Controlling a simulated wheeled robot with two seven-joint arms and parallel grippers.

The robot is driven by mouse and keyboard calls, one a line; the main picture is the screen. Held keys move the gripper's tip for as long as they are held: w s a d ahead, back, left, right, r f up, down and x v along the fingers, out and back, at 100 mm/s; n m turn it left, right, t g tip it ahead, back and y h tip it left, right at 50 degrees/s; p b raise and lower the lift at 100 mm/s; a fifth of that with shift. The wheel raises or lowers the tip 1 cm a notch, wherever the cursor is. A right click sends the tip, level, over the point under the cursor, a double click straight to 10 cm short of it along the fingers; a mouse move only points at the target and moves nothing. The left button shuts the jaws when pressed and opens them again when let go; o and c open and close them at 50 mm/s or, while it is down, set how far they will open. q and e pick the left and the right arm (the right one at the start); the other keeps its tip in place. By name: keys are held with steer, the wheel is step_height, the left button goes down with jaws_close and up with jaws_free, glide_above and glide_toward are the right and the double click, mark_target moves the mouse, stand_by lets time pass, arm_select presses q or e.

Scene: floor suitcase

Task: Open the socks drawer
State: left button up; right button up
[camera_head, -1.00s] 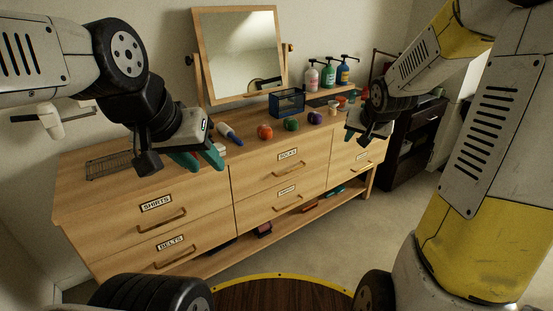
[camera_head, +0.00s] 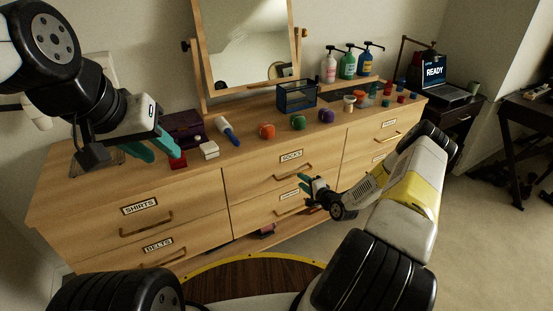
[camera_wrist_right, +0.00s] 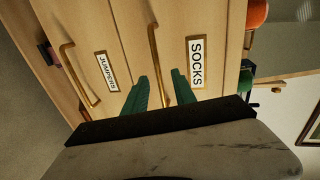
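The socks drawer (camera_head: 262,178) is a shut wooden drawer in the dresser's upper middle, with a SOCKS label and a bar handle (camera_head: 292,171). My right gripper (camera_head: 304,184) is in front of it, near the handle's right end. In the right wrist view the gripper (camera_wrist_right: 161,85) has its teal fingers apart. The handle (camera_wrist_right: 154,55) runs down the picture, its lower end between the fingers; I cannot tell how far it is from them. The SOCKS label (camera_wrist_right: 195,62) is beside it. My left gripper (camera_head: 158,148) is open and empty above the dresser top's left part.
The jumpers drawer (camera_wrist_right: 88,70) is below the socks drawer, with its own handle. Balls, a blue basket (camera_head: 296,97), pump bottles and a mirror (camera_head: 247,45) stand on the dresser top. A dark desk with a laptop (camera_head: 445,78) is at the right.

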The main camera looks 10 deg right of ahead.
steer(key=shift+m, duration=0.3)
steer(key=x, duration=0.8)
steer(key=shift+a+f, duration=0.2)
steer(key=shift+f, duration=0.1)
jaws_close()
stand_by(0.9)
